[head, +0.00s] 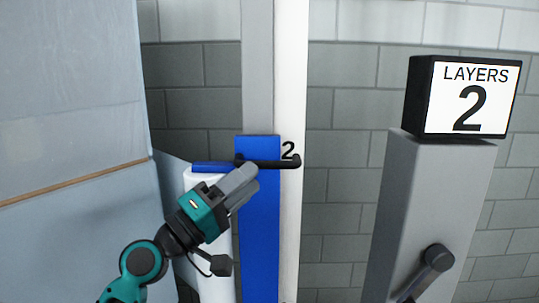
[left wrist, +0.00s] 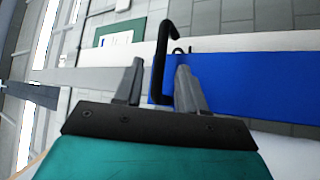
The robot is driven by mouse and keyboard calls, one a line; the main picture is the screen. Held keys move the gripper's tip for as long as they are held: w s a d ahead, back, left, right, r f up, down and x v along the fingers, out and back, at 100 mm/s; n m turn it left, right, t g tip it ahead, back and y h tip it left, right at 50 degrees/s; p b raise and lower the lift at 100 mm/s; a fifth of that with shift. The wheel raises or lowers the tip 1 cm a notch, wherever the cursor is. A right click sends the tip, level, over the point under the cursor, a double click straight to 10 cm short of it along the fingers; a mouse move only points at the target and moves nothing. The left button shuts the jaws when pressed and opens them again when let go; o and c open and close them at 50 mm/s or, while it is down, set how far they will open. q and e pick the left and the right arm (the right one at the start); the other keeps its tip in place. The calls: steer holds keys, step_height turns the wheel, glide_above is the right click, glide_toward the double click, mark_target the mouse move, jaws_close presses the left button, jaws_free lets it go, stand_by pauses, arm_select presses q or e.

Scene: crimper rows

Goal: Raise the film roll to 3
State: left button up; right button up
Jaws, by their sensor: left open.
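The white film roll (head: 217,240) stands upright beside a blue carriage (head: 258,230) on a mast (head: 291,60); a blue arm (head: 210,168) lies over its top. A black handle (head: 285,162) on the carriage is level with the mast's mark 2 (head: 288,150). My left gripper (head: 252,180) is at the handle's left part, its fingers apart. In the left wrist view the black handle (left wrist: 160,75) shows between the open fingers (left wrist: 160,80), and the blue carriage (left wrist: 250,82) lies behind. I cannot tell whether the fingers touch the handle. My right gripper is out of view.
A pale blue wrapped block (head: 70,110) fills the left side. A grey post (head: 430,200) at the right carries a sign (head: 467,98) reading LAYERS 2 and a dark crank (head: 437,258). A grey block wall (head: 340,150) stands behind. The mast above the carriage looks clear.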

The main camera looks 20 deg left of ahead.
mark_target(269, 165)
arm_select(q)
steer(key=p+x, duration=0.1)
steer(key=x, duration=0.5)
steer(key=shift+f, duration=0.15)
steer(key=shift+c, duration=0.3)
jaws_close()
